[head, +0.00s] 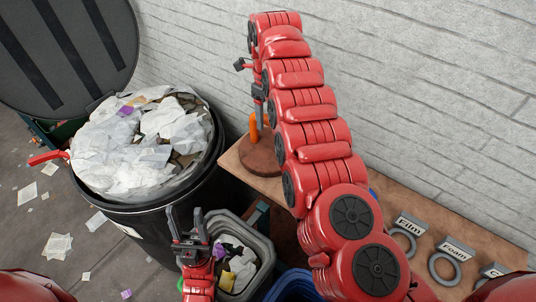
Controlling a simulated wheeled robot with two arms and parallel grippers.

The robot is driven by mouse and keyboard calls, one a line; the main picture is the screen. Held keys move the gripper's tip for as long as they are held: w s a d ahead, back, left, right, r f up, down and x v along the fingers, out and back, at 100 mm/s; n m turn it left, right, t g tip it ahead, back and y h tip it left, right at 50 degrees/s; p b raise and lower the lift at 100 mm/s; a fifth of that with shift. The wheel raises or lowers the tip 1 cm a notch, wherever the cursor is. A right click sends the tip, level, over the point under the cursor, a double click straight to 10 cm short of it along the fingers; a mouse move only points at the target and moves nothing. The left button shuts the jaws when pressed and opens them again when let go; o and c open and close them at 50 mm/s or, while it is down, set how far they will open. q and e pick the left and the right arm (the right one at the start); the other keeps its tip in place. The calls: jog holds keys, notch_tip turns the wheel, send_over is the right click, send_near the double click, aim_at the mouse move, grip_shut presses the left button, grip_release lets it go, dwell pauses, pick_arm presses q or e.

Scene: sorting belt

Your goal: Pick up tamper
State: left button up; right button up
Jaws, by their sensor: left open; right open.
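The tamper appears to be the round brown disc (257,160) with an upright orange handle (253,128), standing on the wooden bench against the wall. My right arm stretches over the bench and partly hides the disc. My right gripper (265,113) is open, with its fingers pointing down close to the orange handle. Whether the handle is between the fingers or beside them I cannot tell. My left gripper (188,222) is open and empty, in front of the black bin and beside the grey bin.
A black bin (200,190) heaped with white waste stands left of the bench; its round lid (70,50) is raised. A grey bin (268,250) and a blue bin (292,285) stand in front. Grey rings (446,268) with labels lie on the bench's right. Paper scraps litter the floor.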

jog(key=shift+s+d+f, duration=0.1)
jog(key=shift+s+f, duration=0.15)
jog(key=shift+f, duration=0.2)
jog(key=f, duration=0.3)
jog(key=f+p, duration=0.1)
jog(key=shift+w+d+f, duration=0.1)
jog(key=shift+w+f, duration=0.05)
jog(key=shift+w, duration=0.25)
jog(key=shift+s, duration=0.1)
jog(key=shift+f+b, duration=0.15)
jog(key=shift+b, duration=0.3)
jog(key=shift+c, duration=0.2)
grip_shut()
dwell(1.0)
